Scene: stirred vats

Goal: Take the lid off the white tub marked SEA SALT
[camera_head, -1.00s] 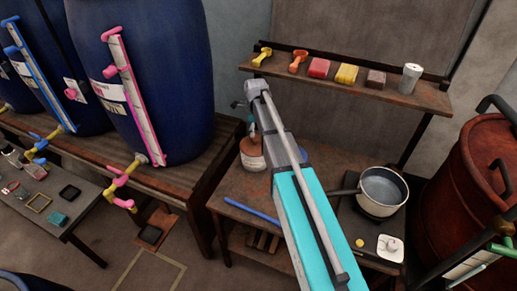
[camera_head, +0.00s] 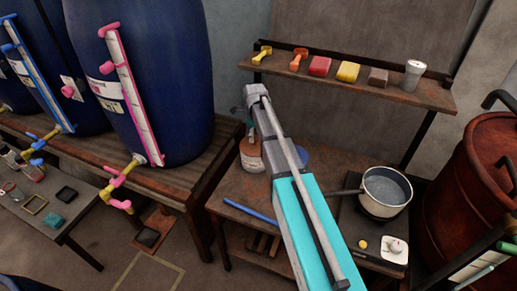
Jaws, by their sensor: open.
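No tub with a readable SEA SALT mark shows. A small whitish cylinder (camera_head: 414,75) stands upright at the right end of the wall shelf; its marking is too small to read. A reddish-brown jar (camera_head: 250,160) with a pale label stands on the bench, partly behind my arm. A round blue thing (camera_head: 301,155) shows just right of my arm, mostly hidden by it. My gripper (camera_head: 241,113) is at the far end of my arm, above the brown jar, small and mostly hidden; it is open. I cannot tell whether it touches anything.
The shelf (camera_head: 425,98) also holds two scoops and several coloured blocks. A pan (camera_head: 387,190) sits on a hotplate at the bench's right. A blue rod (camera_head: 249,212) lies near the bench's front edge. Blue vats (camera_head: 185,60) stand left, a red drum (camera_head: 480,180) right.

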